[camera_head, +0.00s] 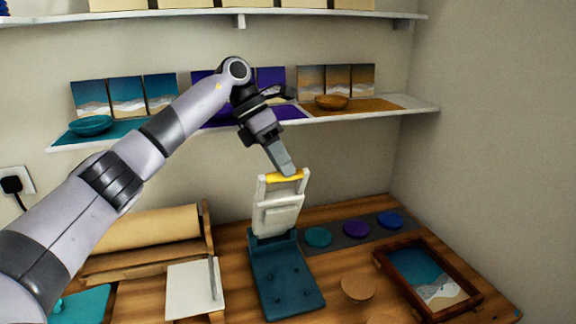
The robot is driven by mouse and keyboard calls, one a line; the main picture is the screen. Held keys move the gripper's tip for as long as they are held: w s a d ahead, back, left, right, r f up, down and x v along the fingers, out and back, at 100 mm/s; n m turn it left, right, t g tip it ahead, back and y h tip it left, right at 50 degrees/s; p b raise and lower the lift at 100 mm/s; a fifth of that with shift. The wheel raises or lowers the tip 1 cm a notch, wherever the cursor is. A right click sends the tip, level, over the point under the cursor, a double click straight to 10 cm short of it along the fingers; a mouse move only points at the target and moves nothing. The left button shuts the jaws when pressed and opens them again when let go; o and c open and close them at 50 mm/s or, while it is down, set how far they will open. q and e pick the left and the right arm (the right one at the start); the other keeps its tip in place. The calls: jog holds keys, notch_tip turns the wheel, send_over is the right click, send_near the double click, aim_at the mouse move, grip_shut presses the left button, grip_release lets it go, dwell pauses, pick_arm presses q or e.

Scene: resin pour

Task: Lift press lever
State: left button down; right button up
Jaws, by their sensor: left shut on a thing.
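The press has a dark teal base (285,283) on the wooden table and a white lever frame (277,211) standing raised above its back end. A yellow bar (285,177) crosses the top of the lever. My left gripper (287,172) comes in from the upper left and is shut on the yellow bar. Its fingers hide part of the bar. My right gripper is not in view.
A framed teal picture (440,280) lies at the right. Several coloured discs (356,229) sit on a grey strip behind. A paper roll (150,228) in a wooden holder and a white board (194,288) lie left. A shelf (420,107) runs above the table.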

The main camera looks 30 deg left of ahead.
aim_at(279, 198)
pick_arm(q)
jog(key=shift+w+a+f+y, duration=0.15)
jog(key=shift+a+f, duration=0.15)
jog(key=shift+f, duration=0.2)
jog(key=shift+s+a+f+y, duration=0.15)
jog(key=shift+a+f, duration=0.1)
jog(key=shift+f, duration=0.2)
jog(key=c, duration=1.1)
grip_release()
jog(key=shift+w, duration=0.15)
jog(key=shift+c, duration=0.2)
jog(key=shift+o, duration=0.9)
jog(key=shift+w+a+f, duration=0.25)
jog(key=shift+w+f, duration=0.05)
jog(key=shift+d+r, duration=0.1)
jog(key=shift+d, duration=0.05)
jog(key=shift+s, duration=0.1)
jog(key=shift+r, duration=0.1)
jog(key=v, duration=0.7)
jog(key=shift+r, duration=0.25)
